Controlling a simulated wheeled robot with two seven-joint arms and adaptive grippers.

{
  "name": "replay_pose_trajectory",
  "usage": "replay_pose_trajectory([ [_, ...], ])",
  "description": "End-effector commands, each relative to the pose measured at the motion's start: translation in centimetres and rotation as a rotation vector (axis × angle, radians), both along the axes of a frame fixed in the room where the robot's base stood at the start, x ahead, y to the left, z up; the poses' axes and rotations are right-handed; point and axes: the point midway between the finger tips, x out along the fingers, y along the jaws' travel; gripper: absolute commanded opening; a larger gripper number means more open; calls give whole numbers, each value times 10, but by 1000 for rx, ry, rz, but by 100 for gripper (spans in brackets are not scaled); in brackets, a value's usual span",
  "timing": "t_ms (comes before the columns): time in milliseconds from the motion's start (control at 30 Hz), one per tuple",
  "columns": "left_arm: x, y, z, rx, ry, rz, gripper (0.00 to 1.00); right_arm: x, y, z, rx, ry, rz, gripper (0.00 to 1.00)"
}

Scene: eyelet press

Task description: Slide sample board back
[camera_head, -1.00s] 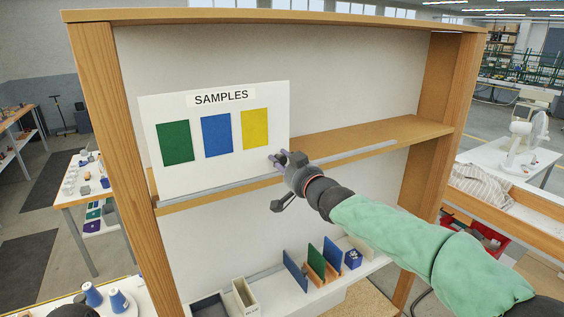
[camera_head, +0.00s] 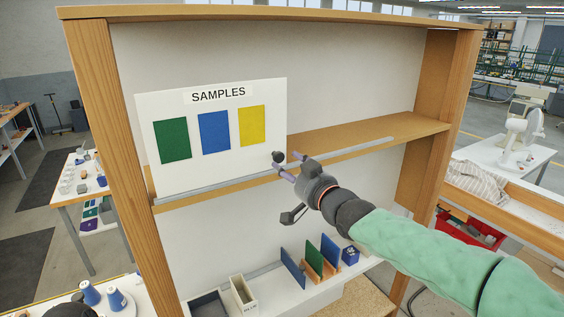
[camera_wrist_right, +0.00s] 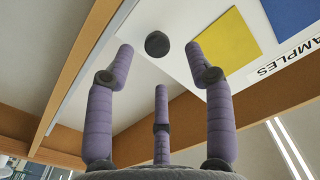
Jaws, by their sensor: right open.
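The white sample board (camera_head: 182,168) stands upright on the shelf at the left of the cabinet, headed SAMPLES, with green, blue and yellow patches. A dark round knob (camera_head: 278,157) shows at its lower right corner. My right gripper (camera_head: 286,162) is open in front of that corner. In the right wrist view the knob (camera_wrist_right: 157,44) appears between and beyond the spread fingers of the gripper (camera_wrist_right: 159,52), with no finger visibly touching it. The board (camera_wrist_right: 197,22) and its yellow patch fill the upper right there. My left gripper is not in view.
A grey rail (camera_head: 345,149) runs along the shelf front. The shelf (camera_head: 400,132) right of the board is empty. Wooden cabinet posts (camera_head: 100,130) bound both sides. Below, upright coloured panels (camera_head: 313,262) and a blue box (camera_head: 350,255) stand on a lower shelf.

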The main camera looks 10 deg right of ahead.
Motion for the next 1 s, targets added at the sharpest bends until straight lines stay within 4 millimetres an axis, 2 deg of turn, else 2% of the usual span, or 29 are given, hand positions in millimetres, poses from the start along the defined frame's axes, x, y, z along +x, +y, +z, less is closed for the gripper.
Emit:
replay_pose_trajectory([
  [100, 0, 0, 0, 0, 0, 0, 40, -21, -8, 1, 1, -2, -1, 54],
  [300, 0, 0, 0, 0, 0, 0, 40, -44, -16, 0, 0, -1, 0, 54],
  [500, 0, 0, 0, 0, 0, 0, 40, -52, -18, 0, 1, 0, 1, 54],
  [767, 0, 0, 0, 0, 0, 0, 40, -52, -18, -1, 1, 1, 1, 54],
  [867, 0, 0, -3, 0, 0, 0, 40, -49, -16, -12, 0, 17, 2, 54],
  [967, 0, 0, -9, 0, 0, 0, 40, -40, -13, -47, -5, 67, 4, 54],
  [1000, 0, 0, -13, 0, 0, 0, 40, -36, -10, -68, -6, 97, 5, 54],
])
